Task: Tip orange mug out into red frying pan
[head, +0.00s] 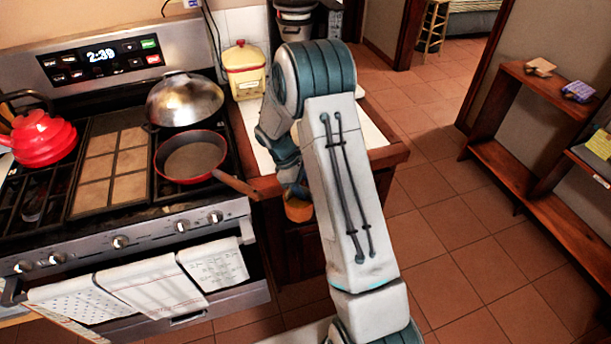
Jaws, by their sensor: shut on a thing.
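The red frying pan (191,157) sits on the front right of the stove, with its wooden handle (238,185) pointing right over the stove's edge. The orange mug (298,209) shows low beside my arm, in front of the counter cabinet and to the right of the pan. My gripper (295,190) is at the mug's top and is shut on it, though my arm hides much of the grip. The mug is apart from the pan and lower in the picture. It looks about upright; its inside cannot be seen.
A domed metal lid or wok (185,98) stands behind the pan. A red kettle (40,138) is at the stove's left. A yellow canister (245,70) stands on the counter (376,132). Towels (150,290) hang on the oven front. The tiled floor at right is clear before a wooden shelf (530,175).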

